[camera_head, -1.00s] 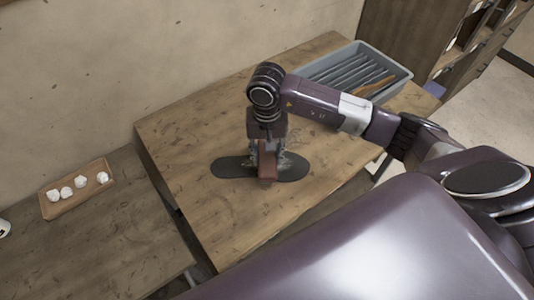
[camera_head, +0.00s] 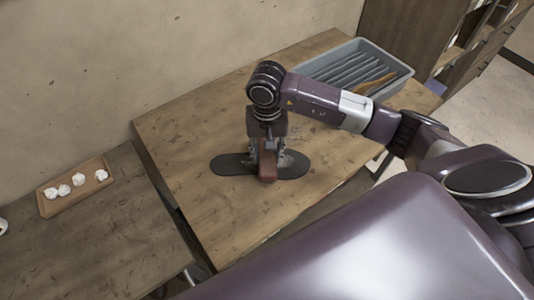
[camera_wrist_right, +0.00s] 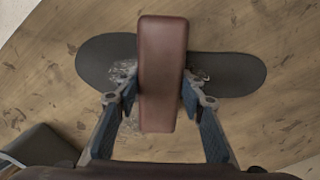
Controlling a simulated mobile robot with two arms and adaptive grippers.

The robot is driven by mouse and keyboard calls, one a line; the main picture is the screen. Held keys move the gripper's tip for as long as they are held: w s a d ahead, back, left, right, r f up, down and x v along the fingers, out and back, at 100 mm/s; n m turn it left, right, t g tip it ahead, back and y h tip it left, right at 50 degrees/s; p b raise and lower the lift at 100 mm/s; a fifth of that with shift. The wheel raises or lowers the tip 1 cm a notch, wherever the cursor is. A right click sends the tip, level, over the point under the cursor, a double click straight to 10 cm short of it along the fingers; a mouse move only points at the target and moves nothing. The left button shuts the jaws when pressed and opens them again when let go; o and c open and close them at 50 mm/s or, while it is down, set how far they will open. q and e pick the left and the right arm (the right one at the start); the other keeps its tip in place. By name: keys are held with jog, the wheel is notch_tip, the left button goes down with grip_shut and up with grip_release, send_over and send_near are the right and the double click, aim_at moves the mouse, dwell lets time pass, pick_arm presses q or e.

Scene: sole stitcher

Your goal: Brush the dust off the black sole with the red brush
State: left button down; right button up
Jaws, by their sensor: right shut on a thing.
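The black sole (camera_head: 232,165) lies flat on the wooden table, and its two ends also show in the right wrist view (camera_wrist_right: 238,73). My right gripper (camera_head: 267,160) points down over the middle of the sole and is shut on the red brush (camera_head: 267,168). In the right wrist view the brush (camera_wrist_right: 161,70) sits between the two fingers and crosses the sole. It hides the sole's middle and its own bristles, so I cannot tell whether they touch. Pale greyish dust (camera_wrist_right: 125,72) shows beside the brush. My left gripper is not in view.
A grey crate (camera_head: 403,75) with several dark dividers and a brown wooden piece stands at the table's back right. A wooden tray (camera_head: 48,210) with several white lumps lies on the lower table at left. The table front (camera_head: 235,225) is bare.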

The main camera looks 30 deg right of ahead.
jog(key=shift+f, duration=0.3)
jog(key=shift+d+b, duration=0.1)
jog(key=shift+b, duration=0.2)
